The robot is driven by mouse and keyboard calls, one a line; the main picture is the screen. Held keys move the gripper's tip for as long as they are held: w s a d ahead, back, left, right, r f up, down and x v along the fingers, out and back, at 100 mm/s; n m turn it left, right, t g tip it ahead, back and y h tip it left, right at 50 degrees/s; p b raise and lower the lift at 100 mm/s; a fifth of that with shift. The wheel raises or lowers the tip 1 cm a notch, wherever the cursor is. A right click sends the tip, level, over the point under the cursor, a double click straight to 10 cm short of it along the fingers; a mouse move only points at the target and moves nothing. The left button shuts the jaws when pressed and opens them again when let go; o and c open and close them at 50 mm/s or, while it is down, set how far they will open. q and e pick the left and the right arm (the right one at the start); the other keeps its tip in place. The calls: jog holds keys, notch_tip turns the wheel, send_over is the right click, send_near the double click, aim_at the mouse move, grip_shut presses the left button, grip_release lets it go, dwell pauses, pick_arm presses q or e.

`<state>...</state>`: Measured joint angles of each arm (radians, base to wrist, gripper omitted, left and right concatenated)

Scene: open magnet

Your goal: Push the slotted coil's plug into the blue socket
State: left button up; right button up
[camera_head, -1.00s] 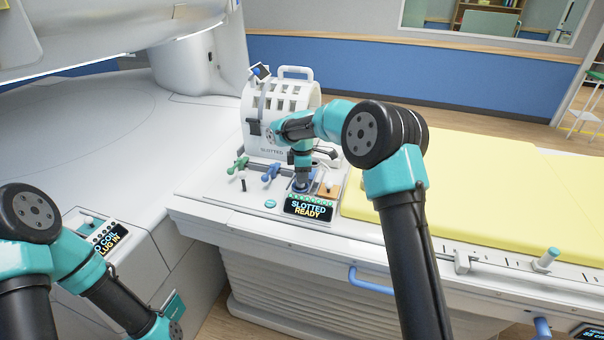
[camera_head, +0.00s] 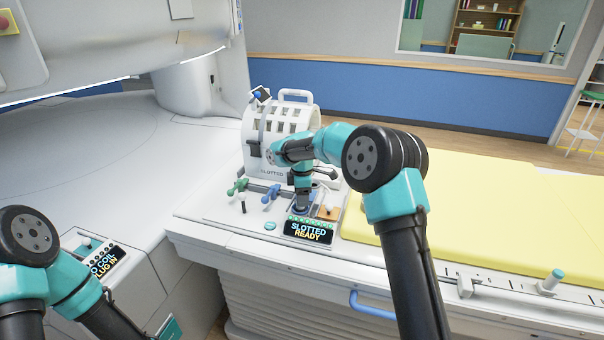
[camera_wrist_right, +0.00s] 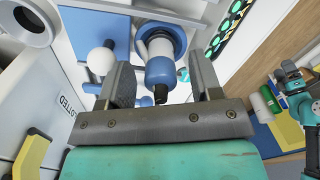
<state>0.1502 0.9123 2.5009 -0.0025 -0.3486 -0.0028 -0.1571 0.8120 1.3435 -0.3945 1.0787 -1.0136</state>
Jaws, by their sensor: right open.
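The slotted coil (camera_head: 262,158), a white slotted shell with a handle on top, stands on the white table end. Its plug (camera_wrist_right: 160,70), white and blue with a dark end, stands in the ring of the blue socket (camera_wrist_right: 181,38) in the right wrist view. My right gripper (camera_wrist_right: 163,85) is open, its fingers on either side of the plug's near end with gaps showing. In the head view my right gripper (camera_head: 302,203) points down at the socket area, and the plug is mostly hidden. My left gripper is out of view.
A display (camera_head: 309,231) reads "SLOTTED READY". Green (camera_head: 237,187) and blue (camera_head: 271,192) handles stand left of the gripper. A white knob (camera_wrist_right: 100,60) is close beside one finger. A yellow pad (camera_head: 480,215) covers the table to the right.

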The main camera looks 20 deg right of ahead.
notch_tip(320, 180, up, 17)
dwell(0.5)
jog(key=shift+f, duration=0.1)
